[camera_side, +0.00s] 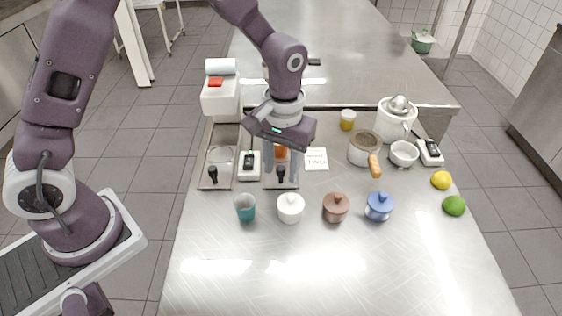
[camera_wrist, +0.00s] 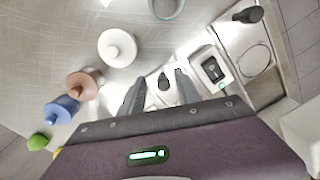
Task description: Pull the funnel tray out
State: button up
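Two shallow metal trays with black knobs stand at the back left of the steel table; I cannot tell which is called the funnel tray. One tray (camera_side: 271,184) lies under my gripper (camera_side: 281,168), with its black knob (camera_side: 280,173) at the front and something orange (camera_side: 281,151) behind the fingers. In the wrist view this knob (camera_wrist: 163,82) appears between the two grey fingers of my gripper (camera_wrist: 160,86), which are apart. The other tray (camera_side: 207,185) has a round outline and its own knob (camera_side: 213,175); it also shows in the wrist view (camera_wrist: 259,87).
A teal cup (camera_side: 245,208), white pot (camera_side: 290,208), brown pot (camera_side: 336,207) and blue pot (camera_side: 379,206) stand in front. A card (camera_side: 316,159) lies right of my gripper. The table's front is clear.

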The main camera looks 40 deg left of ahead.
jog(key=shift+a, duration=0.1)
jog(key=shift+w+r, duration=0.1)
jog(key=shift+r, duration=0.25)
notch_tip(320, 180, up, 6)
jog(key=shift+r, duration=0.2)
jog(key=s+a+r+m+t, duration=0.25)
jog(key=s+a+r, duration=0.25)
jog(key=s+r, duration=0.55)
jog(key=s+a+r+m+t, duration=0.1)
jog(key=s+t, duration=0.2)
jog(key=s, duration=0.7)
jog(key=shift+s+a+r, duration=0.2)
jog(key=shift+s+a, duration=0.1)
jog(key=shift+a, duration=0.1)
